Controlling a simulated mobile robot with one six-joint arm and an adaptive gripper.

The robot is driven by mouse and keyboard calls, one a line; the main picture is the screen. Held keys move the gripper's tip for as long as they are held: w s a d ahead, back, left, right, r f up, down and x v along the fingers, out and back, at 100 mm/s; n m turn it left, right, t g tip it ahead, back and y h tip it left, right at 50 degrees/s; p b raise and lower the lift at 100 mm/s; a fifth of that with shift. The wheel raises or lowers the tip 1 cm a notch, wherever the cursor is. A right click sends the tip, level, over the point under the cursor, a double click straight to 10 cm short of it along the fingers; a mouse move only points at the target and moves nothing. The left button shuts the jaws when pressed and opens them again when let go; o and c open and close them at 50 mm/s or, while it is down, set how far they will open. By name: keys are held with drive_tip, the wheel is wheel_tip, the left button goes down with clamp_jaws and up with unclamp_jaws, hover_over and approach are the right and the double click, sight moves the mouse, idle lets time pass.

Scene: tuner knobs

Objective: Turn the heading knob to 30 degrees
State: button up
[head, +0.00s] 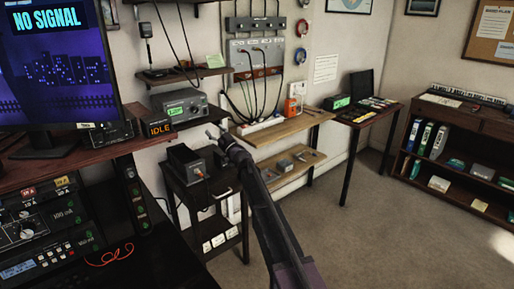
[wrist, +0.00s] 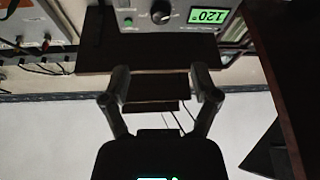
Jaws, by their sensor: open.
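The heading knob (wrist: 162,12) is a dark round knob on a grey unit (wrist: 135,16), at the top edge of the wrist view. Beside it a green display (wrist: 205,16) appears upside down and reads 120°. In the head view the grey unit (head: 190,103) sits on a dark shelf left of centre, its green display (head: 175,111) facing out. My gripper (head: 216,132) is in front of and below the unit's right side. In the wrist view my gripper (wrist: 163,82) is open, fingers apart and empty, not touching the knob.
An IDLE sign (head: 159,127) stands left of the unit. Below is a dark cart (head: 213,205) with a black box (head: 187,163). A wooden shelf (head: 285,130) and cabled wall panel (head: 256,62) are to the right. The floor at right is clear.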

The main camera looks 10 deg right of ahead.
drive_tip(key=s+d+f+m+h+p, duration=0.1)
drive_tip(key=s+d+m+h+p, duration=0.1)
drive_tip(key=d+m+h, duration=0.1)
drive_tip(key=s+d+f+m+h+p, duration=0.1)
drive_tip(key=s+d+m+h+p, duration=0.1)
drive_tip(key=d+h, duration=0.4)
drive_tip(key=s+d+f+m+g+h+p, duration=0.1)
drive_tip(key=s+d+m+h+p, duration=0.2)
drive_tip(key=d, duration=0.5)
drive_tip(key=shift+s+m+h, duration=0.2)
drive_tip(key=shift+m+h, duration=0.3)
drive_tip(key=shift+h, duration=0.5)
